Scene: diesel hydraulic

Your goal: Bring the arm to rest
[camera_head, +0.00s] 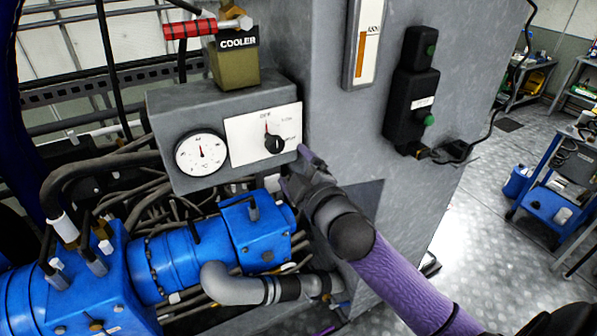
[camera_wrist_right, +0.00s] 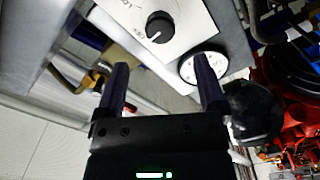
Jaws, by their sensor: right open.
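My right arm comes in from the lower right in the head view. Its gripper (camera_head: 297,166) is just below and right of the white panel with the black knob (camera_head: 274,144). In the right wrist view the two fingers (camera_wrist_right: 161,72) stand apart with nothing between them. The knob (camera_wrist_right: 159,27) and the round gauge (camera_wrist_right: 203,67) show beyond the fingertips, and I see no contact with the knob. The same gauge (camera_head: 201,153) sits left of the knob in the head view. My left gripper is not in view.
A grey cabinet (camera_head: 330,120) stands behind my right gripper, with a black switch box (camera_head: 410,105) on it. Blue pump bodies (camera_head: 175,258), a grey pipe (camera_head: 235,287) and hoses lie below and left. Open floor (camera_head: 490,190) and a blue cart (camera_head: 555,205) are at right.

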